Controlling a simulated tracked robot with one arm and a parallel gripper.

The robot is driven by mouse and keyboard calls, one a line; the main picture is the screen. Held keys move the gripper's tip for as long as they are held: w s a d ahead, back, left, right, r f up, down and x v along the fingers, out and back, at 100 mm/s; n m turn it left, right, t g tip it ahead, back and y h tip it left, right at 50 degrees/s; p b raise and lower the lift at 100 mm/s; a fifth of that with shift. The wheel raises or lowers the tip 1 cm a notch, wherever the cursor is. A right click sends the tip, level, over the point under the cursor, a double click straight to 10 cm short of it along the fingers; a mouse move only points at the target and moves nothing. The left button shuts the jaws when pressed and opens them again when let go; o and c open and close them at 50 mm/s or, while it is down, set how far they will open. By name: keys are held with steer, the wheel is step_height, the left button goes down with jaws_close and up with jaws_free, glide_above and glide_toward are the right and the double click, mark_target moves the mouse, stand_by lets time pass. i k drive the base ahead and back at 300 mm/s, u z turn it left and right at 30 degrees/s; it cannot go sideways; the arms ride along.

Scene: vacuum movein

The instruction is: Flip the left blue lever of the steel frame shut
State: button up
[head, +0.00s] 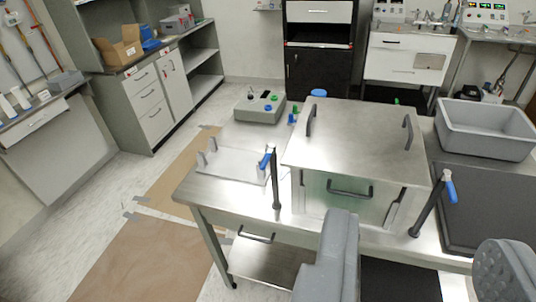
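The steel frame (355,150) is a box-shaped steel unit with a lid and black handles, on a steel table. The left blue lever (267,158) stands at its left front corner, a blue grip near the top of an upright black rod (276,185). A second blue lever (449,187) is at the right front, its dark rod leaning. My gripper (420,230) shows as two grey, widely separated fingers at the bottom right. It is open with nothing between the fingers. It is nearer the camera and to the right of the left lever, apart from it in the picture.
A small bracket plate (232,165) and a grey control box (260,108) are on the table left of the frame. A grey tub (485,125) and dark mat (490,205) are at right. Brown floor sheeting (150,245) lies left of the table, where the floor is clear.

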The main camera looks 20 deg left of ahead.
mark_target(272, 146)
steer(key=u, duration=0.4)
steer(key=i, duration=1.2)
steer(key=z, duration=0.35)
